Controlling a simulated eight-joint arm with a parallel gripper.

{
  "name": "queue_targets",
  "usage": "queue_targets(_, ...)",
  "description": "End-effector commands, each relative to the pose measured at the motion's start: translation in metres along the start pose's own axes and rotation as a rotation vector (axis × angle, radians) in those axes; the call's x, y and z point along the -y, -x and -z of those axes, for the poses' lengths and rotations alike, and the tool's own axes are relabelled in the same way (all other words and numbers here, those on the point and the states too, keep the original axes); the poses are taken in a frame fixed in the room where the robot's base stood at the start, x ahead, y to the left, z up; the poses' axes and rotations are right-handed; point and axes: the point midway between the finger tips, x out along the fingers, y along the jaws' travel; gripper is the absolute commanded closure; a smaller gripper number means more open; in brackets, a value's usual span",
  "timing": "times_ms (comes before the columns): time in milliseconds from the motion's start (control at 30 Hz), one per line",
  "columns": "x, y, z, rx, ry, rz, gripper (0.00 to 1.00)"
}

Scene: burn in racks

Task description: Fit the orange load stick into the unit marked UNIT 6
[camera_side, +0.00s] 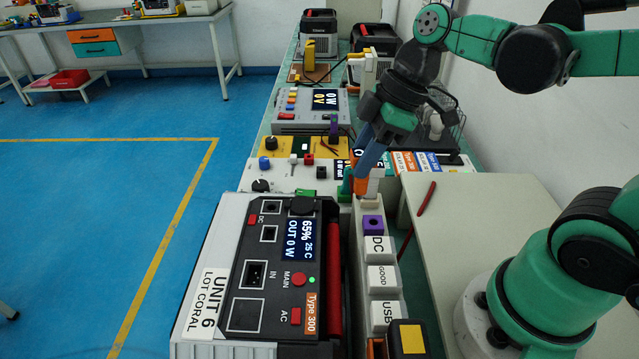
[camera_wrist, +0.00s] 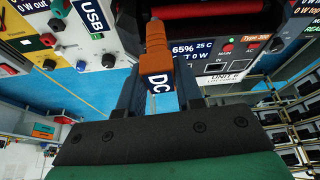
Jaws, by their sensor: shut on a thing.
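My gripper (camera_side: 361,178) is shut on the orange load stick (camera_side: 376,181), over the far end of a cream rack (camera_side: 376,257). Round and square sockets show on the panel. In the wrist view UNIT 6 (camera_wrist: 222,62) is partly behind the stick.
The rack holds a purple stick (camera_side: 373,224) and white DC, GOOD and USB labels. A black and yellow block (camera_side: 407,339) is at its near end. Beyond are a meter box (camera_side: 312,108) and several labelled cards. A red pen (camera_side: 426,198) lies right of the rack.

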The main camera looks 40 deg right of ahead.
Motion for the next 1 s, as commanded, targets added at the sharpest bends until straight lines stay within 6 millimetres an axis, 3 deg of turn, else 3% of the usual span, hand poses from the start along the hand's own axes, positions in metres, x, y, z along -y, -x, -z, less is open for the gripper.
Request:
queue_targets(200,-0.016,0.004,0.069,0.001,0.196,0.081,1.00)
queue_targets(433,-0.019,-0.004,0.122,-0.001,0.349,0.144,1.00)
queue_targets(600,-0.018,-0.008,0.136,-0.001,0.392,0.163,1.00)
queue_targets(1000,-0.018,-0.010,0.137,-0.001,0.395,0.164,1.00)
